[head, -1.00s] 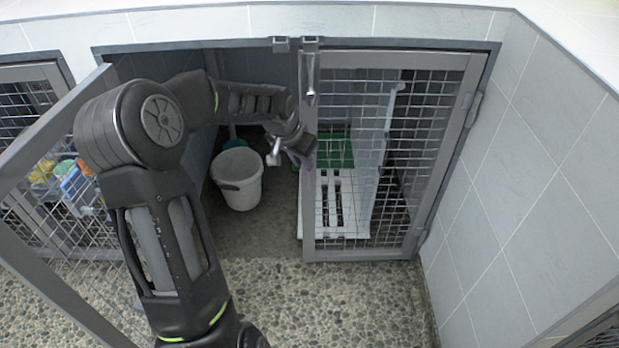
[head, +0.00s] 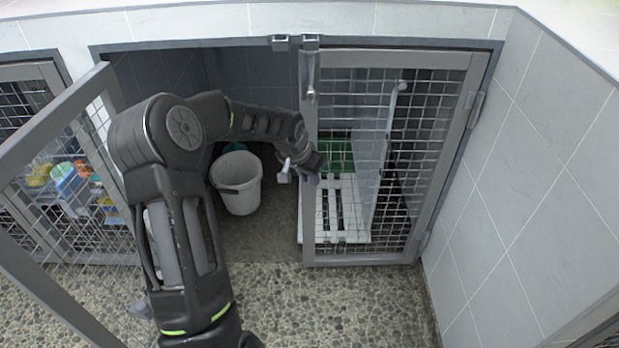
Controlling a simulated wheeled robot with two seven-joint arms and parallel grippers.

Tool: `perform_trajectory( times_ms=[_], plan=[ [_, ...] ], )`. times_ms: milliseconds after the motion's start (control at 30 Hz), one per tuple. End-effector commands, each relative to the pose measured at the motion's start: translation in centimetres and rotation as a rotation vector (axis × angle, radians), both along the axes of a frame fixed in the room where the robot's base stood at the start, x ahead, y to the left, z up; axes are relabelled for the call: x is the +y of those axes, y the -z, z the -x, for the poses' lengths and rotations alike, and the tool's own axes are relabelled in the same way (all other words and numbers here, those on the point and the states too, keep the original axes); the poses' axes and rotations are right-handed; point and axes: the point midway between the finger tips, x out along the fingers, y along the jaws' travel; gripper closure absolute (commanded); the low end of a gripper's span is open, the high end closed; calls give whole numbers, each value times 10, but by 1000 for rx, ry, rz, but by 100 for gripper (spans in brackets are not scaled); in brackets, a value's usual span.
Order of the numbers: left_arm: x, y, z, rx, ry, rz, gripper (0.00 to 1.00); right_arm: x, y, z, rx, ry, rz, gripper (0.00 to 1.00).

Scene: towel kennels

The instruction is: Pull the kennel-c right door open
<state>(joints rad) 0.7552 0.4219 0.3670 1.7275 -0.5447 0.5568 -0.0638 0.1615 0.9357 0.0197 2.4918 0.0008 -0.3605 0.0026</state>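The kennel's right door (head: 438,160), a grey frame with wire mesh, stands closed or nearly closed in the head view, hinged on its right side. A metal latch (head: 310,80) hangs at the top of its left edge. My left arm reaches in from the left through the open half of the kennel. My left gripper (head: 302,172) is at the left edge of the right door, about mid-height. Its fingers are small and partly hidden there, so I cannot tell whether they are open or shut, or whether they touch the frame. My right gripper is out of view.
The left door (head: 50,120) stands swung open toward me. A white bucket (head: 240,185) stands inside the kennel. Behind the right door's mesh are a white slatted board (head: 345,215) and a green piece (head: 338,155). A tiled wall (head: 540,180) bounds the right. The pebbled floor in front is clear.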

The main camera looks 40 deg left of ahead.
Motion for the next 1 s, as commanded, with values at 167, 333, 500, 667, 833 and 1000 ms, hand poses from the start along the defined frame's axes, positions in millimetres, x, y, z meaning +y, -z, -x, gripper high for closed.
perform_trajectory(
  times_ms=[167,333,500,667,833,1000],
  plan=[
    [0,0,0,0,0,0,84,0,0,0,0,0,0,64],
    [0,0,0,0,0,0,97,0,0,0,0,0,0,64],
    [0,0,0,0,0,0,100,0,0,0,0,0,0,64],
    [0,0,0,0,0,0,100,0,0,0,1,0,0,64],
    [0,0,0,0,0,0,100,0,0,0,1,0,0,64],
    [0,0,0,1,0,0,100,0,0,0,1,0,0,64]
  ],
)
